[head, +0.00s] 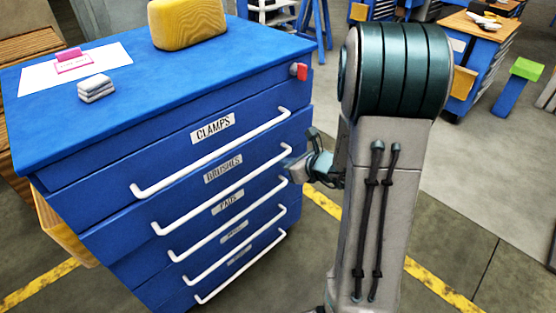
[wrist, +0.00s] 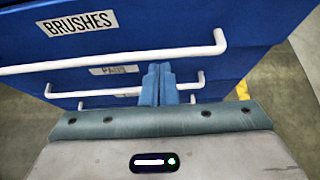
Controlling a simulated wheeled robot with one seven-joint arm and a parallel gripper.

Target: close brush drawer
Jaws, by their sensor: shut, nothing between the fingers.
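The brush drawer (head: 190,190), labelled BRUSHES, is the second drawer down in a blue cabinet, with a white bar handle (head: 222,192). It looks closed or nearly closed; I cannot tell whether a small gap remains. In the wrist view the BRUSHES label (wrist: 80,23) is at upper left and its handle (wrist: 110,61) crosses the picture. My gripper (head: 294,171) is at the right end of the drawer front, by the handle's right end. Its fingers (wrist: 160,72) are shut and empty, appearing just below the handle bar. I cannot tell whether they touch the drawer.
The CLAMPS drawer (head: 160,170) is above, and the PADS drawer (wrist: 110,82) and more handled drawers are below.

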